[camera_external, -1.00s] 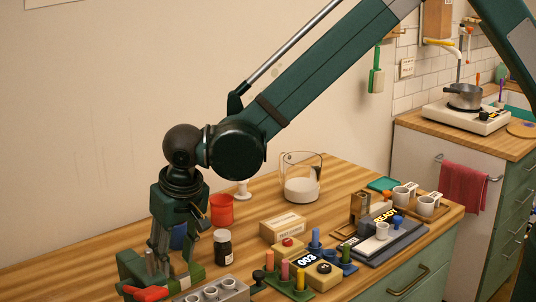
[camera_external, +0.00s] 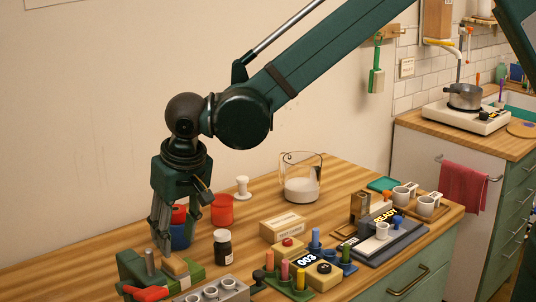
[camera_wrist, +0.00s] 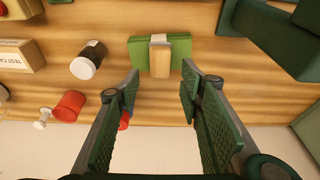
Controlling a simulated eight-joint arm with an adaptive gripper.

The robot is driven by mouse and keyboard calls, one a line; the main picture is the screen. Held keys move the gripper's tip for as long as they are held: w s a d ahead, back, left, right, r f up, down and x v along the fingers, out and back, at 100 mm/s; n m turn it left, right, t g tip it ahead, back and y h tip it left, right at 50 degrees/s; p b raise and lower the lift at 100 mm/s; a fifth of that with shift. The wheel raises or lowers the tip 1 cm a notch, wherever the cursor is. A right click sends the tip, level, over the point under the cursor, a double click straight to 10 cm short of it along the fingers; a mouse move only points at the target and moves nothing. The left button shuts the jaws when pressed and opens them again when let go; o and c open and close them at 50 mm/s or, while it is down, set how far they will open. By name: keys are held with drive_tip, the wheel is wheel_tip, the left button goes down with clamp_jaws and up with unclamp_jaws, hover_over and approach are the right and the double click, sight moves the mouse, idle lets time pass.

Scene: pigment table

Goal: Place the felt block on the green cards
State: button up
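The felt block (camera_wrist: 160,59), tan with a pale grey end, lies across the green cards (camera_wrist: 139,54) in the wrist view, one end sticking out a little past their edge. In the external view, the block (camera_external: 175,266) shows on the green cards (camera_external: 194,272), beside a dark green clamp-like fixture. My gripper (camera_wrist: 158,83) is open and empty. Its fingers stand apart on either side of the block's line in the wrist view. In the external view, my gripper (camera_external: 177,248) hangs above the block, clear of it.
The green fixture (camera_external: 134,266) with a red handle (camera_external: 149,293) stands close to the cards. Bare wood lies left of the fixture.

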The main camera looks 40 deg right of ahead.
drive_tip(key=shift+v, duration=2.8)
drive_tip(key=shift+d, duration=0.1)
drive_tip(key=s+d+r, duration=0.1)
drive_tip(key=d+r, duration=0.5)
drive_tip(key=d, duration=0.7)
drive_tip(key=d+r+t, duration=0.1)
drive_tip(key=d+r, duration=0.6)
drive_tip(key=d, duration=0.6)
drive_tip(key=s+d+r, duration=0.1)
drive_tip(key=d+r, duration=0.5)
drive_tip(key=d, duration=0.6)
drive_tip(key=s+d+f+t, duration=0.1)
drive_tip(key=s+d, duration=1)
drive_tip(key=d, duration=0.3)
drive_tip(key=s+d+f+t, duration=0.1)
drive_tip(key=s+d+t, duration=0.1)
drive_tip(key=s+d, duration=0.9)
drive_tip(key=d, duration=0.2)
drive_tip(key=shift+d, duration=0.4)
